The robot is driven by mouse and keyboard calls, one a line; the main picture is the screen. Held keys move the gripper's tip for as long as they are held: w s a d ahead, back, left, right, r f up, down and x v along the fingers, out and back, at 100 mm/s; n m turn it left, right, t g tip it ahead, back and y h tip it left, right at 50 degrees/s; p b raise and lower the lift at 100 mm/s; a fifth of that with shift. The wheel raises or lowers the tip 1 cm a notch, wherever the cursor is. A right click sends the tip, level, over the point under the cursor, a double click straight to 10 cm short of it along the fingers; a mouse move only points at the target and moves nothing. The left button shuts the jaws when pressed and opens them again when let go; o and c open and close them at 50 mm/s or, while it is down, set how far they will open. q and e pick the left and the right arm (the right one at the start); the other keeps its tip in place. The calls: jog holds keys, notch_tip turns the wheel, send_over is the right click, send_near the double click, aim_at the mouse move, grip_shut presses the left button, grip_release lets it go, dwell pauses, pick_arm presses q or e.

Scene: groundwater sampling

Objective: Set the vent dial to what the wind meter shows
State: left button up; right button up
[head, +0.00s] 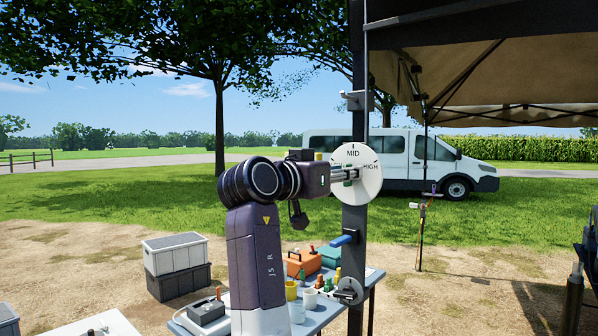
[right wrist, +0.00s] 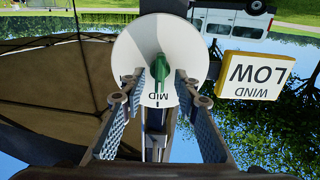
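The round white vent dial (head: 371,177) is on a dark post, with MID at its top and HIGH at its right. It appears upside down in the right wrist view (right wrist: 130,50), with a green knob (right wrist: 182,80) at its middle. My right gripper (right wrist: 163,78) reaches the dial from the left in the head view, its fingers apart on either side of the knob. Firm contact is unclear, and the fingers partly hide the knob's pointing direction. The wind meter (right wrist: 254,75) reads WIND LOW, upside down, beside the dial in the wrist view. My left gripper is not in view.
The dark post (head: 354,230) carries a blue-handled lever (head: 342,240) below the dial. A table (head: 362,285) below holds cups, bottles and an orange case (head: 303,264). Stacked crates (head: 176,252) stand at left. A canopy (head: 500,75) spans the upper right.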

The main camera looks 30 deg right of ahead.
jog(key=shift+c, duration=0.3)
grip_shut()
jog(key=n+p, duration=0.2)
jog(key=n, duration=0.2)
jog(key=n+p, duration=0.2)
jog(key=n, duration=0.1)
jog(key=n+p, duration=0.2)
jog(key=n, duration=0.2)
jog(key=shift+w+a+f+n+p, duration=0.1)
jog(key=shift+w+f+n+p, duration=0.1)
jog(key=shift+w+n+p, duration=0.15)
jog(key=shift+o, duration=0.2)
grip_release()
jog(key=shift+s+a, duration=0.1)
jog(key=shift+a, duration=0.05)
jog(key=v, duration=1.1)
jog(key=shift+s+a, duration=0.1)
jog(key=shift+a, duration=0.3)
